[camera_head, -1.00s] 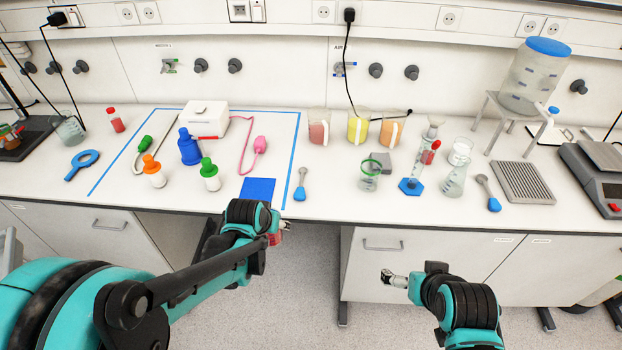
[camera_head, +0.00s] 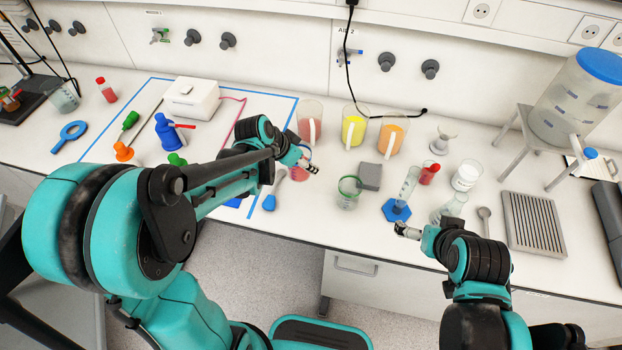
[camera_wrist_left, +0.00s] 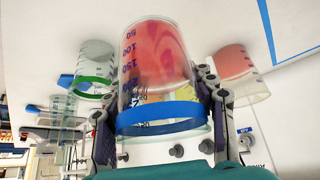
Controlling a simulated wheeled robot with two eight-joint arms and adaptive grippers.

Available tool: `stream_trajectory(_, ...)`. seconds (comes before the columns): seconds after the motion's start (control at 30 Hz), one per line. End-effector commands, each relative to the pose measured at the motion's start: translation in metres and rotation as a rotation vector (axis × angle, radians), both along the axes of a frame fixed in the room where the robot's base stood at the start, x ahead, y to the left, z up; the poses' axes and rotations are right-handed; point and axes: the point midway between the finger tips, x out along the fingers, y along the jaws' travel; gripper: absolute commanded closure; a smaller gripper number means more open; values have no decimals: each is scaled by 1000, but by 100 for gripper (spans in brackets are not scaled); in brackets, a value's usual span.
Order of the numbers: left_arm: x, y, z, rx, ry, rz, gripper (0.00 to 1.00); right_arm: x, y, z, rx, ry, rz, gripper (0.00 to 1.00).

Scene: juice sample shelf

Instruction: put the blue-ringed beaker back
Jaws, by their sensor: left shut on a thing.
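The blue-ringed beaker (camera_wrist_left: 160,118) is between the two fingers of my left gripper (camera_wrist_left: 158,106), which is shut on it. It has a printed scale, a blue band and red contents. In the head view, my left gripper (camera_head: 304,164) is over the bench in front of the red jug (camera_head: 310,114), and its wrist and fingers partly hide the beaker (camera_head: 299,174). I cannot tell whether the beaker touches the bench. My right gripper (camera_head: 407,231) is near the bench's front edge, by the blue hexagonal base (camera_head: 396,210); its opening is unclear.
The green-ringed beaker (camera_head: 348,190) and a grey block (camera_head: 370,176) stand to the right of the held beaker. Yellow (camera_head: 353,130) and orange (camera_head: 391,138) jugs stand behind. A blue-ended spoon (camera_head: 270,201) lies to the left. Bare bench shows around the held beaker.

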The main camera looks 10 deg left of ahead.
Motion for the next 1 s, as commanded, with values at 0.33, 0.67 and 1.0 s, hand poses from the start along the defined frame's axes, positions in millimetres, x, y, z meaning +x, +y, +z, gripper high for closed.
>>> stream_trajectory(0.33, 0, 0, -54, 0, 0, 0, 89, 0, 0, -20, 0, 0, 0, 0)
stream_trajectory(0.67, 0, 0, -91, 1, 0, 1, 89, 0, 0, -33, 0, 0, 0, 0)
stream_trajectory(1.0, 0, 0, -94, 1, 0, 1, 89, 0, 0, -35, 0, 0, 0, 0)
